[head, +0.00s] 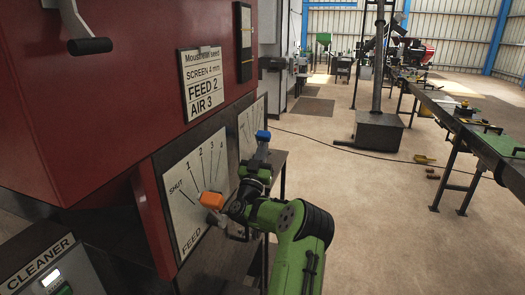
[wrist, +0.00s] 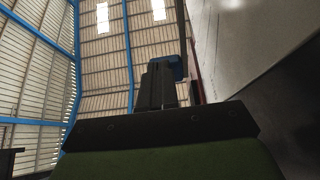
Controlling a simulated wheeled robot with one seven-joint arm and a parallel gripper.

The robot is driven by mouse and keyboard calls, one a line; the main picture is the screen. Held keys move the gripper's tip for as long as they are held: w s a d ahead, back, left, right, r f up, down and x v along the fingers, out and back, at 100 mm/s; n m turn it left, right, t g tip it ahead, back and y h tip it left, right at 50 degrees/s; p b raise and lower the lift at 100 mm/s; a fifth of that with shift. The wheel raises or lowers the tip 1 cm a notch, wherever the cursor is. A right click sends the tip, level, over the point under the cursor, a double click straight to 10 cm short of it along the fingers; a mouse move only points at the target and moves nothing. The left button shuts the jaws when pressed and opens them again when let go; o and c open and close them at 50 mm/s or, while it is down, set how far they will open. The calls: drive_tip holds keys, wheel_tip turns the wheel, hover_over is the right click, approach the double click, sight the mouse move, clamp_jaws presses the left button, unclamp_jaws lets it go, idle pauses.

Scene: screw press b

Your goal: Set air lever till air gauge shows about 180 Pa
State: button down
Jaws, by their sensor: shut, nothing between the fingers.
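The blue knob (head: 263,135), apparently the air lever's, stands in front of the far scale plate (head: 247,128) on the red machine's side. My gripper (head: 262,150) is shut, its fingertips just below or against the blue knob; I cannot tell whether they touch. In the wrist view the blue knob (wrist: 173,66) shows beside the tips of my shut fingers (wrist: 160,75), with nothing between them. A dark upright panel (head: 244,42) is on the machine's upper side; I cannot tell whether it is the air gauge, and no reading is legible.
The orange feed lever knob (head: 211,200) sits close left of my wrist, before the FEED plate (head: 195,190). A sign (head: 203,83) reads FEED 2, AIR 3. The floor (head: 380,220) on the right is open.

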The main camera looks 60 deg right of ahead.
sight(265, 139)
drive_tip(key=d+r+p, duration=0.1)
drive_tip(key=p, duration=0.4)
drive_tip(key=d+r+y+p, duration=0.1)
drive_tip(key=r+p, duration=0.1)
drive_tip(key=p, duration=0.3)
drive_tip(key=shift+w+d, duration=0.15)
drive_tip(key=shift+w, duration=0.05)
drive_tip(key=shift+d+p, duration=0.35)
drive_tip(key=shift+f, duration=0.1)
wheel_tip(265, 139, up, 10)
drive_tip(key=shift+r+p, duration=0.1)
drive_tip(key=shift+p, duration=0.7)
